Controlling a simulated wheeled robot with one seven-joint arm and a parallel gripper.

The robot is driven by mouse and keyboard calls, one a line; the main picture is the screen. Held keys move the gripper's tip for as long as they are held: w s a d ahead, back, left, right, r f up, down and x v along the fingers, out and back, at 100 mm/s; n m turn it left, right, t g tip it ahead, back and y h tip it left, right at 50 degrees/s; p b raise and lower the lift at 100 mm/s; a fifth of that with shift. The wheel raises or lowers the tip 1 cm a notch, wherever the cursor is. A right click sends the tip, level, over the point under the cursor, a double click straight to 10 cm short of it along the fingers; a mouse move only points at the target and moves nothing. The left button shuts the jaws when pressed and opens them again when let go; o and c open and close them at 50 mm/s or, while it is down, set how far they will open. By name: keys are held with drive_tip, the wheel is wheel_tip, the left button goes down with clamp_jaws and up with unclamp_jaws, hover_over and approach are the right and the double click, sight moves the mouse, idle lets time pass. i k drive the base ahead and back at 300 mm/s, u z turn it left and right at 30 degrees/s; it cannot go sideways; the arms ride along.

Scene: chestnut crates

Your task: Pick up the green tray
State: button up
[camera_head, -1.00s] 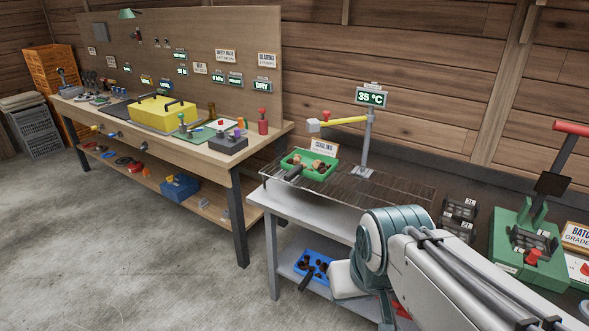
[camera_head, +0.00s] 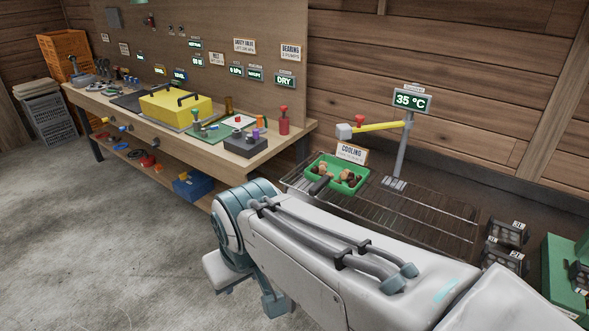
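The green tray (camera_head: 348,190) sits near the left end of the wire cooling rack (camera_head: 425,215), in front of the "COOLING" sign. It holds several brown chestnuts, and a dark handle-like piece shows at its front left. My arm stretches across the lower middle of the view, in front of the rack and apart from the tray in the picture. My gripper cannot be seen, so its opening is hidden from me.
A post with a 35 °C display (camera_head: 411,100) and a yellow arm (camera_head: 380,127) stands behind the tray. A wooden workbench (camera_head: 215,155) with a yellow box (camera_head: 176,112) is at left. Dark devices (camera_head: 505,240) stand at right. Concrete floor (camera_head: 80,250) is open at lower left.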

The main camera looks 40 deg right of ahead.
sight(344, 178)
drive_tip(key=z, duration=0.2)
drive_tip(key=i, duration=0.9)
drive_tip(key=z, duration=0.9)
drive_tip(key=i, duration=0.25)
drive_tip(key=z, duration=0.1)
